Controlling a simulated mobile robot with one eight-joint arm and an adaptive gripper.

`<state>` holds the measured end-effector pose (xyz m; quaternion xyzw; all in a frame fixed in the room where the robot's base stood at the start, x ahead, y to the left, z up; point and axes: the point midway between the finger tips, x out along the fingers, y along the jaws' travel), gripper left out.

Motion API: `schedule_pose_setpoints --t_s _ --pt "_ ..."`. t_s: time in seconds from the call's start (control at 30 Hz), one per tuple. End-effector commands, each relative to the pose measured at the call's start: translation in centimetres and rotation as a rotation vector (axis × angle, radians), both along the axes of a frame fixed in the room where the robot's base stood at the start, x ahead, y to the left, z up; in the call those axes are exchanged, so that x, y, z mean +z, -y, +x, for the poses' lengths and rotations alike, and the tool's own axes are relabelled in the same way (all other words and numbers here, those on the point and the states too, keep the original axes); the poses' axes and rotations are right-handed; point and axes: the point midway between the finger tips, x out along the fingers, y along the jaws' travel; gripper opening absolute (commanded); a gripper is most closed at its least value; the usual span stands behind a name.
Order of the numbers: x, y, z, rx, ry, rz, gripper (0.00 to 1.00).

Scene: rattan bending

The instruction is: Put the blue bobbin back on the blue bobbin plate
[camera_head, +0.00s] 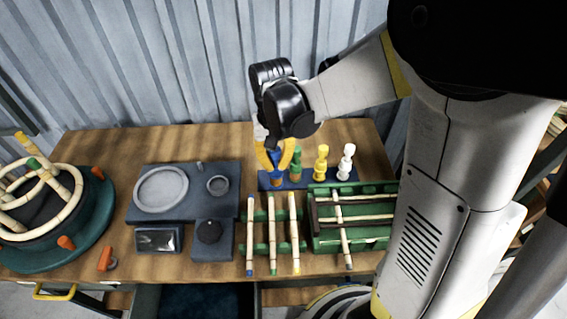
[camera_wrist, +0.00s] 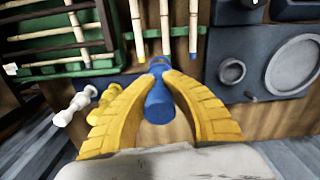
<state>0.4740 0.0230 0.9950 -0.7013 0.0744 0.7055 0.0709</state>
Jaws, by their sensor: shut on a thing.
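My gripper (camera_head: 276,158) has yellow fingers and points down at the left end of a blue strip (camera_head: 313,185) near the table's back. It is shut on the blue bobbin (camera_head: 277,171), which shows between the fingers in the wrist view (camera_wrist: 158,104). The bobbin looks roughly upright over the strip's left end. I cannot tell whether its foot touches the strip. A green bobbin (camera_head: 296,163), a yellow bobbin (camera_head: 321,162) and a white bobbin (camera_head: 346,161) stand in a row to its right. In the wrist view the fingers hide the green bobbin.
Green racks with rattan sticks (camera_head: 271,232) and a green tray (camera_head: 378,238) lie just in front of the strip. A dark blue station (camera_head: 215,186) with a round dish stands to the left. A round green bending jig (camera_head: 45,255) is far left. A corrugated wall is behind.

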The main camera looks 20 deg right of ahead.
Motion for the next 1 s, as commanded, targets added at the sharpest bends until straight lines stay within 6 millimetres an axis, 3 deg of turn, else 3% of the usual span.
schedule_pose_setpoints --t_s 0.2,0.4,0.57,0.8,1.0 --pt "-3.8 0.7 5.6 0.0 0.0 0.0 0.0" --pt "-5.4 1.1 8.6 0.0 0.0 0.0 0.0" --pt "-6.1 1.2 9.0 0.0 0.0 0.0 0.0" --pt "-9.6 1.2 9.0 0.001 0.0 0.0 0.0" --pt "-9.5 1.2 9.0 0.001 0.0 0.0 0.0"
